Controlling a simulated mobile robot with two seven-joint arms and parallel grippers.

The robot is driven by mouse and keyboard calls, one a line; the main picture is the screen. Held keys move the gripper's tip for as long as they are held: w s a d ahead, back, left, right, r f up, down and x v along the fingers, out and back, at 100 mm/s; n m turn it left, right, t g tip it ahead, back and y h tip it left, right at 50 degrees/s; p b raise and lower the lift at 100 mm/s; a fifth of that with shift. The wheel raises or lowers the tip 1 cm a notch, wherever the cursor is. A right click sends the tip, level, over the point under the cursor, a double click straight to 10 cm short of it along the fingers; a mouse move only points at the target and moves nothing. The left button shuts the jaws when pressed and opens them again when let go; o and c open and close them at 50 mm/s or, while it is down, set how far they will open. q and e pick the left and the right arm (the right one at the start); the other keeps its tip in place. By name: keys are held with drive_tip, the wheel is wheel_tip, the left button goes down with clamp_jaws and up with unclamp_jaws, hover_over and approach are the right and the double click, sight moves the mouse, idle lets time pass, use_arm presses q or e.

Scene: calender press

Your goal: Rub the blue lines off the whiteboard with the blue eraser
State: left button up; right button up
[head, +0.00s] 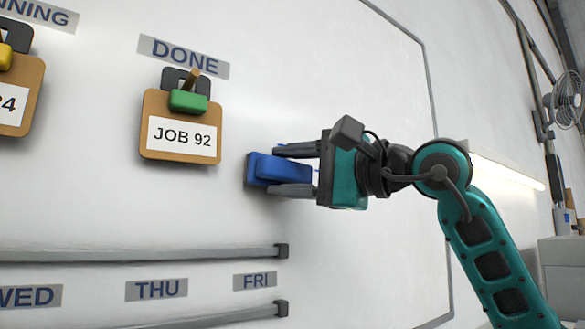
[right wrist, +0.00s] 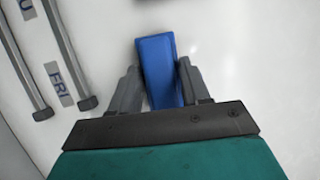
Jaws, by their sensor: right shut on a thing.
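The blue eraser (head: 277,170) is held against or very close to the whiteboard (head: 345,75), to the right of the DONE column. My right gripper (head: 293,171) is shut on the eraser, with one finger above it and one below. In the right wrist view the eraser (right wrist: 158,65) sits between the two fingers (right wrist: 160,88). Any other blue marks are hidden by the gripper or not visible. My left gripper is not in view.
A clipboard marked JOB 92 (head: 182,125) hangs left of the eraser under the DONE label (head: 184,56). Another clipboard (head: 18,92) hangs at the far left. Two grey rails (head: 140,256) end below left, near the FRI label (head: 255,281). The board to the upper right is bare.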

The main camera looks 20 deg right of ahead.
sight(312, 174)
drive_tip(key=shift+w+a, duration=0.2)
drive_tip(key=shift+w, duration=0.25)
drive_tip(key=shift+d, duration=0.25)
drive_tip(key=shift+w+d+p, duration=0.25)
drive_tip(key=shift+d+p, duration=0.05)
drive_tip(key=shift+d, duration=0.4)
drive_tip(key=shift+w+d+p, duration=0.2)
drive_tip(key=shift+d+p, duration=0.05)
drive_tip(key=shift+d, duration=0.45)
drive_tip(key=w+d+p, duration=0.3)
drive_tip(key=d, duration=0.6)
drive_tip(key=shift+w+d, duration=0.25)
drive_tip(key=shift+w, duration=0.1)
